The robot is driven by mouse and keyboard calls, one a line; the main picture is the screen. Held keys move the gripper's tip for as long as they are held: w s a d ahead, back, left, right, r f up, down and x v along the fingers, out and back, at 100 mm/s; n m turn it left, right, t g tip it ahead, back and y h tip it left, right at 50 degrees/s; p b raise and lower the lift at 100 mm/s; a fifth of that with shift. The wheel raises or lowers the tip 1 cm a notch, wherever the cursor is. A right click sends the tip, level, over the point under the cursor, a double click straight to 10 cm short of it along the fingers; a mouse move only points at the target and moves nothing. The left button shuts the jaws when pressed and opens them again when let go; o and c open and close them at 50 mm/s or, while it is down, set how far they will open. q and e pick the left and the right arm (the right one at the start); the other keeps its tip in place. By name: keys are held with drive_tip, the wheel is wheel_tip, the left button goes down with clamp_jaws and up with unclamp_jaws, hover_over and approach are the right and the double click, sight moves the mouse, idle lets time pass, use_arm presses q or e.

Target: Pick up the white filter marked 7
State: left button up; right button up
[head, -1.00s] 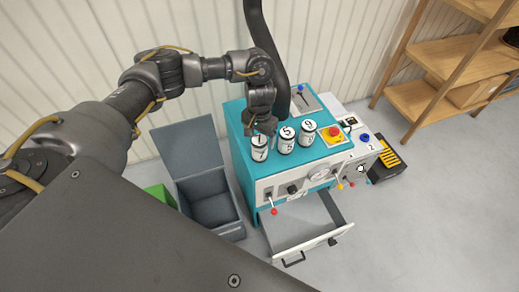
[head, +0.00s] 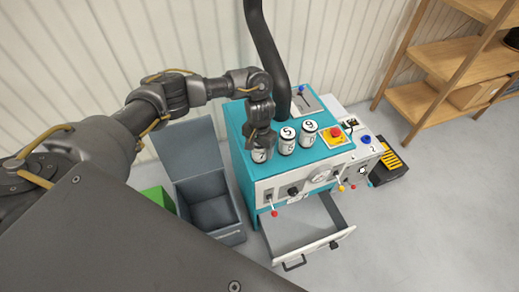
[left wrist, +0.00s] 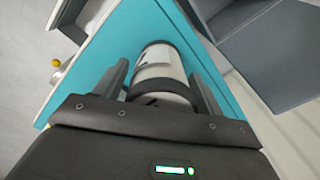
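The white filter marked 7 (head: 260,156) stands at the left end of a row of three on the teal machine top. Its upper part is hidden by my left gripper (head: 261,141), which has come down over it from above. In the left wrist view the white filter (left wrist: 160,72) with dark bands lies between the two fingers of my left gripper (left wrist: 162,88). The fingers are spread, one on each side, and a narrow gap seems to show beside the filter. My right gripper is not in view.
The filters marked 5 (head: 287,141) and 9 (head: 308,134) stand close to the right. A red button on a yellow plate (head: 336,134) is beyond them. An open drawer (head: 300,232) juts from the front. A grey open bin (head: 210,205) is at left.

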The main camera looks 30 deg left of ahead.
use_arm(q)
drive_tip(key=c, duration=0.8)
drive_tip(key=shift+c, duration=0.2)
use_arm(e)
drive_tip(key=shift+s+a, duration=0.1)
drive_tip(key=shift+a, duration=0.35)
use_arm(q)
drive_tip(key=shift+r, duration=0.1)
